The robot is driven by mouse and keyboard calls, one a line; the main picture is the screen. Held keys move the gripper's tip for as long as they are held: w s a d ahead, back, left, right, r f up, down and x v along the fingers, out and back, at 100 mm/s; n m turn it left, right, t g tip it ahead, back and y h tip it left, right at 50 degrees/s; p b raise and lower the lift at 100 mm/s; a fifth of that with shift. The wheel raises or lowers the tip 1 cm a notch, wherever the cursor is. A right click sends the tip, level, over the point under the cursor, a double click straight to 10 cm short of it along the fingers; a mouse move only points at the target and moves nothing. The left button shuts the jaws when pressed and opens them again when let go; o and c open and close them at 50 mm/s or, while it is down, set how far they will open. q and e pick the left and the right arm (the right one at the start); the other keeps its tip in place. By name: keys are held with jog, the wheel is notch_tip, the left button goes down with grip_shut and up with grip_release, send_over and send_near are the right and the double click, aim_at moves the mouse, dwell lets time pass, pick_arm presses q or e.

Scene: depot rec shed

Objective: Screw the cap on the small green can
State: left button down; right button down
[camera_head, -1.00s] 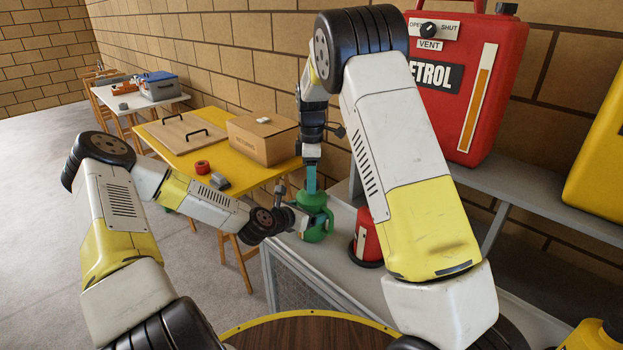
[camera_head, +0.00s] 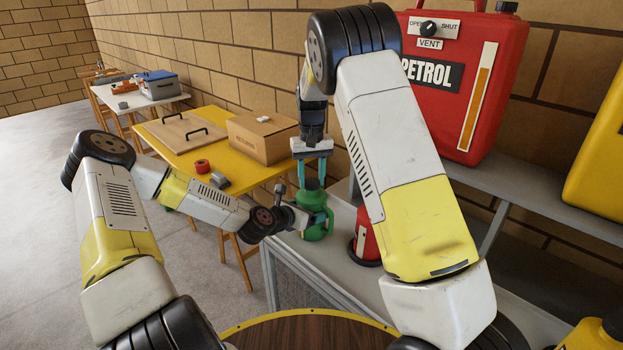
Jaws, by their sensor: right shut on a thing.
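The small green can (camera_head: 314,230) stands upright on the grey bench, with its handle on the right side. A dark green cap (camera_head: 312,184) shows at the top of its neck. My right gripper (camera_head: 312,184) points straight down from above, its two teal fingers on either side of the cap, shut on it. Whether the cap's threads are engaged cannot be seen. My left gripper (camera_head: 308,218) reaches in from the left at the can's body. Its fingers are mostly hidden against the can, so their grip is unclear.
A red container (camera_head: 368,238) stands just right of the can. A large red petrol can (camera_head: 455,85) stands on the raised grey shelf (camera_head: 510,185). The yellow table (camera_head: 185,150) behind holds a cardboard box (camera_head: 262,138), a board with handles and a red tape roll (camera_head: 202,167).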

jog(key=m, duration=0.4)
jog(key=shift+m, duration=0.4)
jog(key=m, duration=0.4)
jog(key=c, duration=0.7)
grip_release()
notch_tip(320, 180, up, 12)
pick_arm(q)
grip_release()
